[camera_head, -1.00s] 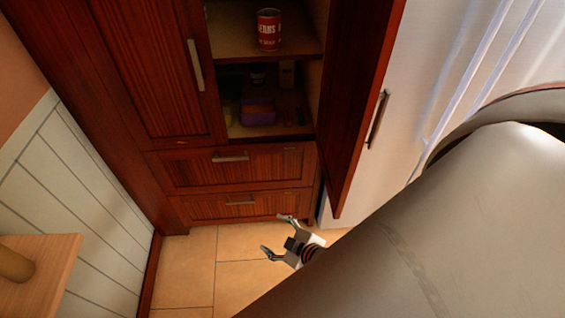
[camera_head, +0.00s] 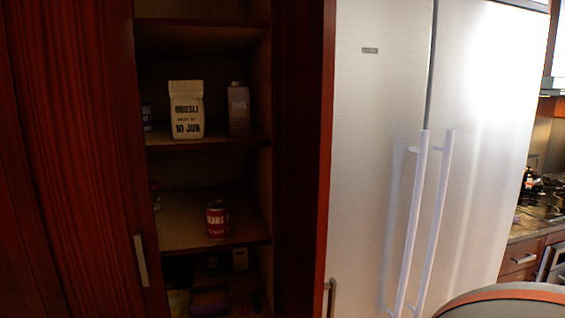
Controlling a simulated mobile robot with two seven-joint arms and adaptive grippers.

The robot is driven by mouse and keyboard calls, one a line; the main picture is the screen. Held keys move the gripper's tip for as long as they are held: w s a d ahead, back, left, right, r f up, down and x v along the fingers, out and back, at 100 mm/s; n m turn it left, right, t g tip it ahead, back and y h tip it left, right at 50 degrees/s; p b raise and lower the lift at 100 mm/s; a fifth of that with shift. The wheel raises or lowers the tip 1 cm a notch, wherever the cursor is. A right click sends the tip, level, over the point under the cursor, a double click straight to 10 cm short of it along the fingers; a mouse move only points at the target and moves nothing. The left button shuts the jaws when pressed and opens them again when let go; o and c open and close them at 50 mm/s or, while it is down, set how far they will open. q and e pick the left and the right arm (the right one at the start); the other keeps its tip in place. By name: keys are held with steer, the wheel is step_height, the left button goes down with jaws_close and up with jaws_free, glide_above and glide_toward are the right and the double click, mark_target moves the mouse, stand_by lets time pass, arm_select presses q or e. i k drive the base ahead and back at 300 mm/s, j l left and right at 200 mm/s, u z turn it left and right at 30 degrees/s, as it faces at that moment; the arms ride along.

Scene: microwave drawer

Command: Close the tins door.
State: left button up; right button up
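The tins door (camera_head: 312,150) is a dark red wooden cabinet door standing open on the right side of the cupboard, seen nearly edge-on. Its handle (camera_head: 330,297) shows at the bottom edge of the view. Inside the cupboard, a red tin (camera_head: 217,220) stands on a middle shelf. A muesli bag (camera_head: 187,110) and a dark carton (camera_head: 239,109) stand on the shelf above. The left cupboard door (camera_head: 75,150) is shut, with a metal handle (camera_head: 141,260). Neither gripper is in view now.
A tall silver fridge (camera_head: 385,120) with two long pale handles (camera_head: 413,220) stands right of the open door. A counter and stove (camera_head: 540,208) are at the far right. A rounded part of my own body shows at the bottom right.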

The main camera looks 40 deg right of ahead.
mark_target(305, 32)
steer(key=k+l+z, duration=0.1)
steer(key=l+z, duration=0.15)
steer(key=l, duration=0.6)
steer(key=l+z, duration=0.25)
steer(key=l, duration=0.55)
steer(key=k, duration=0.05)
